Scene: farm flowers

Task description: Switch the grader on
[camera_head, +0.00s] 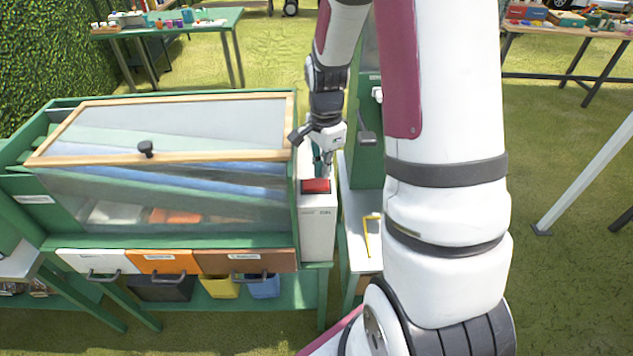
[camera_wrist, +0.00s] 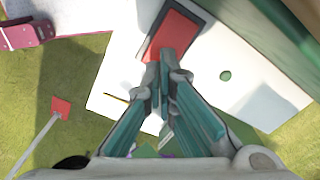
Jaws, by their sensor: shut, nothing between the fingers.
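The grader is a green machine with a glass lid in a wooden frame (camera_head: 170,130), at the left of the head view. A white box (camera_head: 317,232) stands at its right end, with a red switch (camera_head: 316,186) in a dark frame on top. The red switch also shows in the wrist view (camera_wrist: 178,32). My gripper (camera_head: 323,174) points down just behind the switch in the head view. Its teal fingers (camera_wrist: 162,58) are shut and empty, their tips at the near edge of the switch. I cannot tell whether they touch it.
White, orange and brown drawers (camera_head: 165,262) with handles line the grader's front. A white surface with a yellow bent handle (camera_head: 372,236) lies right of the box. A green upright panel (camera_head: 367,150) stands close to my gripper. Tables with small items stand behind on grass.

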